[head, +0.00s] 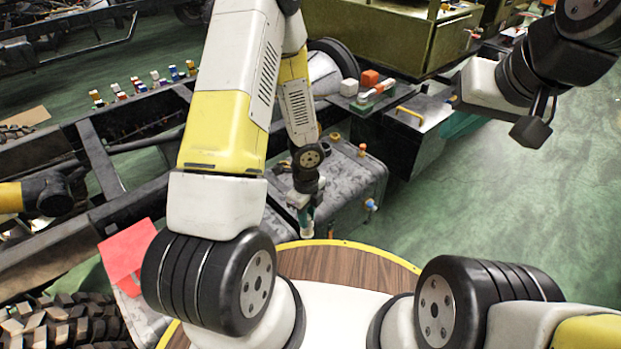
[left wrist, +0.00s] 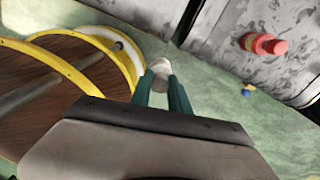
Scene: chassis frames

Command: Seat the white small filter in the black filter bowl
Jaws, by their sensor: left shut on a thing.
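My left gripper (head: 304,220) hangs beside the front of the grey tank, above the floor near the round wooden-topped rim. It is shut on the white small filter (head: 307,233), which sticks out just below the fingertips. In the left wrist view the teal fingers (left wrist: 162,92) pinch the white filter (left wrist: 161,66) from both sides, apart from other things. My right gripper (head: 462,123) is at the right, by the dark box with a yellow handle. Its fingers are partly hidden, so its opening is unclear. I cannot make out the black filter bowl in either view.
A red sheet (head: 127,255) and a tyre (head: 65,318) lie at left. Green floor (head: 480,215) is clear at right.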

